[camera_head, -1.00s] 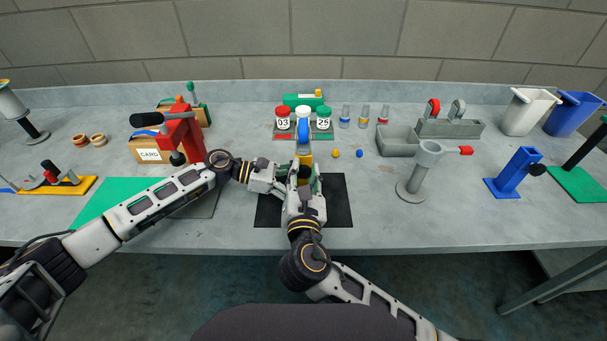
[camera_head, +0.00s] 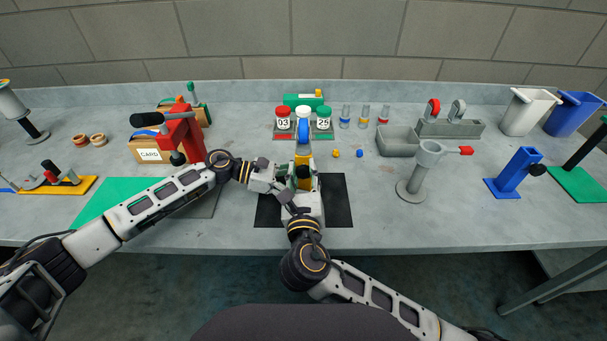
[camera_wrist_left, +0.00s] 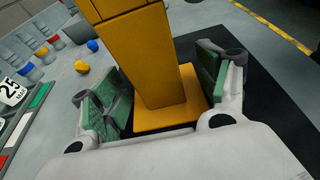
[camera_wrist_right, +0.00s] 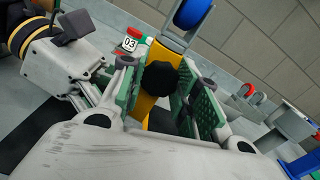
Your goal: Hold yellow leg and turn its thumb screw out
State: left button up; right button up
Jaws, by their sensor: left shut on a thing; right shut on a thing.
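The yellow leg (camera_head: 304,159) stands upright on the black mat, with a blue rounded part (camera_head: 303,131) at its top. In the left wrist view the yellow leg (camera_wrist_left: 155,60) rises from a square yellow foot (camera_wrist_left: 172,113). My left gripper (camera_wrist_left: 163,85), with green pads, is shut on the leg low down, from the left side. The black thumb screw (camera_wrist_right: 160,78) is on the leg's near face. My right gripper (camera_wrist_right: 160,92) is shut on the thumb screw from the front. In the head view my right gripper (camera_head: 300,190) partly hides the leg's lower part.
The black mat (camera_head: 338,205) is bare on its right. A grey stand (camera_head: 412,188) is farther right; a red press (camera_head: 185,138) is left, behind my left arm.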

jog(key=o, duration=1.1)
jog(key=shift+s, duration=0.1)
jog(key=shift+s, duration=5.9)
pick_arm(q)
jog(key=o, duration=0.9)
